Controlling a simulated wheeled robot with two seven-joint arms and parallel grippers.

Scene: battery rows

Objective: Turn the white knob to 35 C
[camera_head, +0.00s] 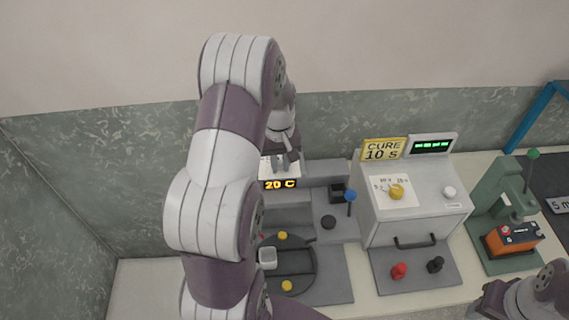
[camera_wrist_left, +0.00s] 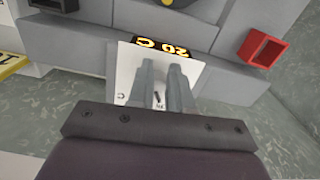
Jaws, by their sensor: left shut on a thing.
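My left gripper (camera_head: 288,160) reaches down to the white dial plate (camera_head: 267,168) at the back of the left machine. In the left wrist view its two fingers (camera_wrist_left: 163,75) stand close together over the plate (camera_wrist_left: 125,75), shut on the white knob, which they hide. The orange display (camera_head: 280,184) beside the plate reads 20 C; it also shows upside down in the left wrist view (camera_wrist_left: 162,47). Marks on the dial plate are mostly covered. Part of my right arm shows at the lower right, but its gripper is out of view.
Right of the left machine stands a grey CURE 10 S box (camera_head: 415,222) with a yellow knob (camera_head: 396,192) and a white button (camera_head: 449,191). A blue-knobbed lever (camera_head: 350,196) stands between. A green press (camera_head: 500,195) holds an orange battery (camera_head: 512,238). A red holder (camera_wrist_left: 262,48) is near the fingers.

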